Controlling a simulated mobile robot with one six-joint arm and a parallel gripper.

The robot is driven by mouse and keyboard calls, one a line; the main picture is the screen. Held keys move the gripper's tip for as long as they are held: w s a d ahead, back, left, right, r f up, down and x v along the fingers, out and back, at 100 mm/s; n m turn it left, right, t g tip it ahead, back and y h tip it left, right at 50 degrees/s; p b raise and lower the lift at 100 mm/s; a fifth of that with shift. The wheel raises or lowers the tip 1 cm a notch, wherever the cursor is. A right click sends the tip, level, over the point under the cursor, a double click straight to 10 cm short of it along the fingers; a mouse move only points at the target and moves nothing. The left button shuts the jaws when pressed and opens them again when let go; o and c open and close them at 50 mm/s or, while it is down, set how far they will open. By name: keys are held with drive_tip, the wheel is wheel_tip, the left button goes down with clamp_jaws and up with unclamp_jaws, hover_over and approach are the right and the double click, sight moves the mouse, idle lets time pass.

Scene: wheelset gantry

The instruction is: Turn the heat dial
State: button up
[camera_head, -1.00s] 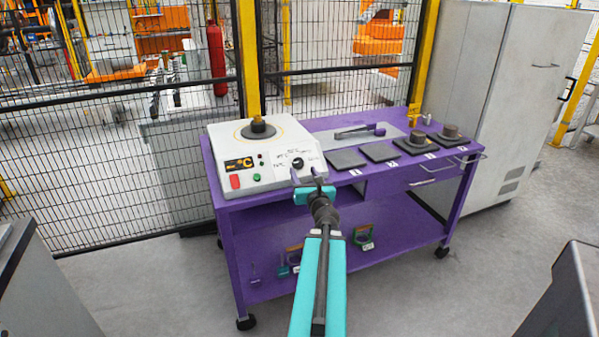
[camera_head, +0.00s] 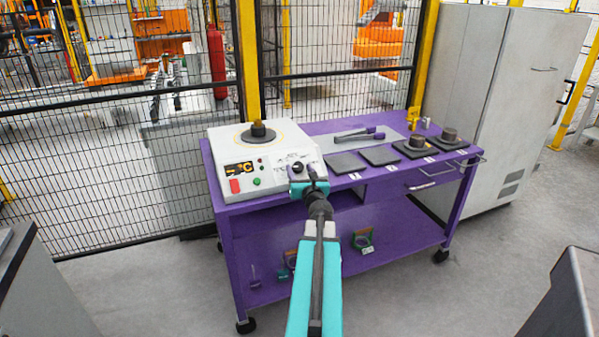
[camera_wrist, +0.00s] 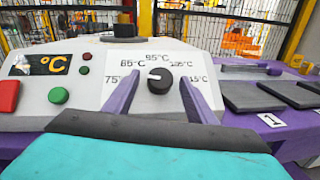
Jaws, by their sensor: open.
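The heat dial (camera_wrist: 160,80) is a round black knob with a light pointer mark on the sloped front of a white heater (camera_head: 222,150). Temperature labels from 75°C upward ring it. In the head view the dial (camera_head: 298,168) is just beyond my gripper (camera_head: 305,176). In the wrist view my gripper (camera_wrist: 158,90) is open, with one purple finger on each side of the dial. I cannot tell whether either finger touches it.
The heater also has a °C display (camera_wrist: 49,64), a red button (camera_wrist: 8,97) and a green button (camera_wrist: 58,95). Flat dark pads (camera_head: 346,163) lie to the right on the purple cart (camera_head: 225,208). A mesh fence stands behind.

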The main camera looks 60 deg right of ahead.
drive_tip(key=shift+c, duration=0.4)
drive_tip(key=c, duration=1)
drive_tip(key=shift+o, duration=0.2)
drive_tip(key=shift+a, duration=0.1)
drive_tip(key=shift+w+m+g+h+b, duration=0.15)
drive_tip(key=shift+m+g+h+b, duration=0.35)
drive_tip(key=shift+m+b, duration=0.3)
drive_tip(key=m+g+b, duration=0.1)
drive_tip(key=m+g+h+b, duration=0.1)
drive_tip(key=m, duration=0.1)
drive_tip(key=shift+w+a+r, duration=0.1)
drive_tip(key=shift+w+a, duration=0.05)
drive_tip(key=shift+w, duration=0.1)
drive_tip(key=m+g, duration=0.1)
drive_tip(key=m+g+b, duration=0.1)
drive_tip(key=m+h, duration=0.1)
drive_tip(key=shift+w+r+g, duration=0.2)
drive_tip(key=shift+w+g, duration=0.05)
drive_tip(key=shift+g, duration=0.15)
drive_tip(key=shift+w+a+r+m+g, duration=0.1)
drive_tip(key=shift+m+g, duration=0.8)
drive_tip(key=shift+m, duration=0.2)
drive_tip(key=shift+m+g, duration=0.3)
drive_tip(key=shift+m, duration=0.1)
